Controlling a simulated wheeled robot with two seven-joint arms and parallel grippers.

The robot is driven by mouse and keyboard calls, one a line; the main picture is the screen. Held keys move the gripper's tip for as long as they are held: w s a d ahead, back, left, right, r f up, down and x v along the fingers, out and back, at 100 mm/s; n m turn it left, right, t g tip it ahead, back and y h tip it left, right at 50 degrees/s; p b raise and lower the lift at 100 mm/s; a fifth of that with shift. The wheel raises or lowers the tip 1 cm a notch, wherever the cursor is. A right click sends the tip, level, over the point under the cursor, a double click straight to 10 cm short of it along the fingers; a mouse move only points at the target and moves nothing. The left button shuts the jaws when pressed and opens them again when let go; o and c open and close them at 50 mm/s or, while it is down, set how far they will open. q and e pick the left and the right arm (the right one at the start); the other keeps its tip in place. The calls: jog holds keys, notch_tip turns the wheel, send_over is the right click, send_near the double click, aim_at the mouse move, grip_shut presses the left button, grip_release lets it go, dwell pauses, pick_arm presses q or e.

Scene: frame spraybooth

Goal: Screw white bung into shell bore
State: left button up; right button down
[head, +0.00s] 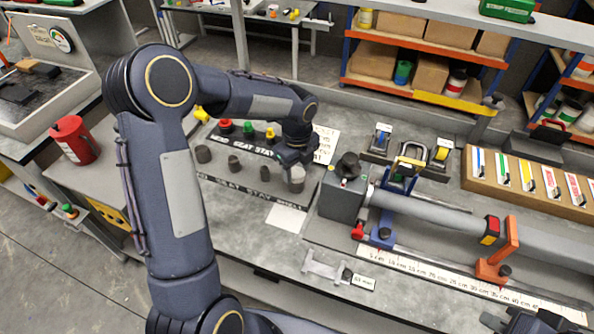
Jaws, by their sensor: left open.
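My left gripper (296,161) points down over the right end of the dark seat station board (222,178). It is open, just above a pale, whitish-grey round piece (297,180), which may be the white bung. The gripper partly hides this piece, and I cannot tell whether the fingers touch it. The long grey shell tube (435,216) lies at right, clamped in a blue stand (384,236) and an orange stand (497,262). I cannot make out its bore opening. My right gripper (538,322) is partly visible at the bottom right edge; its fingers are unclear.
Coloured pieces, including a red one (225,126), stand along the board's back, with dark grey pegs (203,154) in front. A grey block with a black knob (342,196) stands between board and tube. A pale bracket (325,267) lies in front.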

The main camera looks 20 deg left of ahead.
pick_arm(q)
jog(key=n, duration=0.3)
jog(key=shift+f+b, duration=0.1)
jog(key=shift+b, duration=0.3)
jog(key=n+b, duration=0.1)
jog(key=n, duration=0.8)
jog(key=shift+a+n+b, duration=0.1)
jog(key=shift+n+b, duration=0.3)
jog(key=shift+n, duration=1)
jog(key=c, duration=0.8)
jog(key=shift+r+m+p, duration=0.2)
jog(key=shift+m+p, duration=0.1)
jog(key=shift+m, duration=0.8)
jog(key=m, duration=0.2)
jog(key=shift+f+m, duration=0.1)
jog(key=shift+m, duration=0.2)
